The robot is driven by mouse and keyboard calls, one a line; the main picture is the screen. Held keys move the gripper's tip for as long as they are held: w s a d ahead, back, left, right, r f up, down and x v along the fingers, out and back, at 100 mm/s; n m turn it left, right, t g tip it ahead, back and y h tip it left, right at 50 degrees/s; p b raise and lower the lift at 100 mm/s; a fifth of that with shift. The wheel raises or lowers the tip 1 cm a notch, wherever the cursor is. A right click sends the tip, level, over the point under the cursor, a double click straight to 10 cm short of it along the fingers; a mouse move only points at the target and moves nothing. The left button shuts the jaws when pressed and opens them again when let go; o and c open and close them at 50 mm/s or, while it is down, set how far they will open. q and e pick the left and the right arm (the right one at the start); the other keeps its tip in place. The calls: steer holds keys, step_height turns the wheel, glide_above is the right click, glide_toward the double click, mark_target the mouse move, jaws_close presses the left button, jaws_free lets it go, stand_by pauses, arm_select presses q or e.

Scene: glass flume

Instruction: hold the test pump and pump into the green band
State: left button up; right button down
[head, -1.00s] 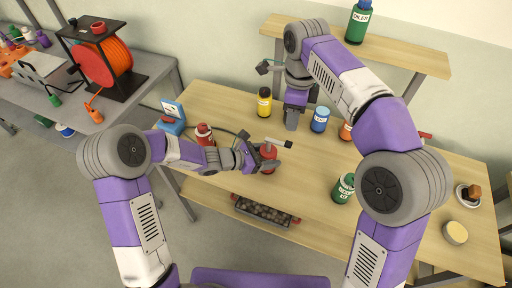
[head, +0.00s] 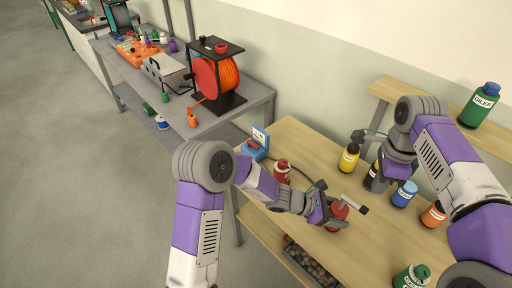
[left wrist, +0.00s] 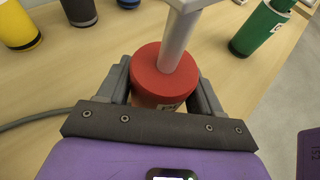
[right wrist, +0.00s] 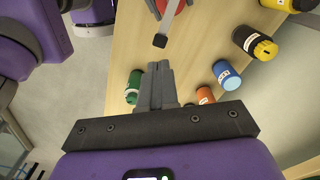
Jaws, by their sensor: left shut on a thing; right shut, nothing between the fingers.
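The test pump (head: 340,212) is a small red cylinder on the wooden bench, with a grey lever handle ending in a black grip (head: 363,210). My left gripper (head: 328,211) is shut around its red body; the left wrist view shows a finger on each side of the body (left wrist: 160,75). My right gripper (right wrist: 157,78) is shut and empty, above the bench. In its wrist view the pump's black grip (right wrist: 160,41) lies just beyond the fingertips, apart from them. A blue gauge box (head: 256,145) with a white face stands at the bench's left end; its reading is too small to tell.
A red bottle (head: 282,171) stands between gauge and pump. A grey table with an orange reel (head: 216,76) is at left.

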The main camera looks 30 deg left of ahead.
mark_target(365, 209)
steer(key=shift+f+n, duration=3)
steer(key=shift+f, duration=0.5)
stand_by(0.8)
steer(key=shift+f, duration=0.1)
stand_by(2.3)
steer(key=shift+f, duration=1.5)
steer(key=shift+r, duration=1.6)
